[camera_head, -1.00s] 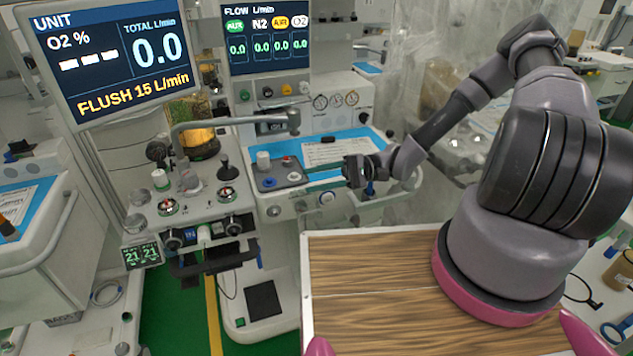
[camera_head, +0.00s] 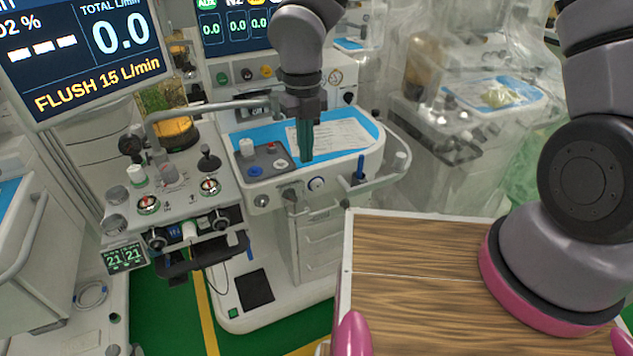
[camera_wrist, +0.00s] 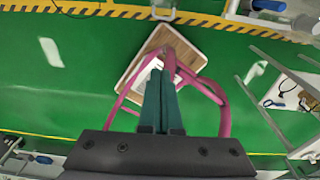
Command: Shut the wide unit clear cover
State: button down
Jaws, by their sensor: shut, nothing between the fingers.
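My gripper (camera_head: 305,142) points straight down in the head view, its teal fingers together and empty. It overlaps the blue-topped work surface (camera_head: 350,127) of the anaesthesia machine, beside a white paper; I cannot tell its height above it. The wrist view also shows the closed fingers (camera_wrist: 161,95), over green floor. I cannot single out the wide unit's clear cover with certainty. Clear plastic sheeting (camera_head: 480,50) hangs over equipment at the back right, apart from my gripper.
A large monitor (camera_head: 80,50) stands at the upper left, with a grey tube arm (camera_head: 200,108) below it. A small grey panel with knobs (camera_head: 262,160) lies left of my gripper. A curved white rail (camera_head: 405,160) edges the work surface on the right.

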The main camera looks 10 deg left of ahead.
notch_tip(320, 180, down, 13)
jog(key=w+a, duration=0.1)
dwell(0.4)
jog(key=shift+w, duration=0.15)
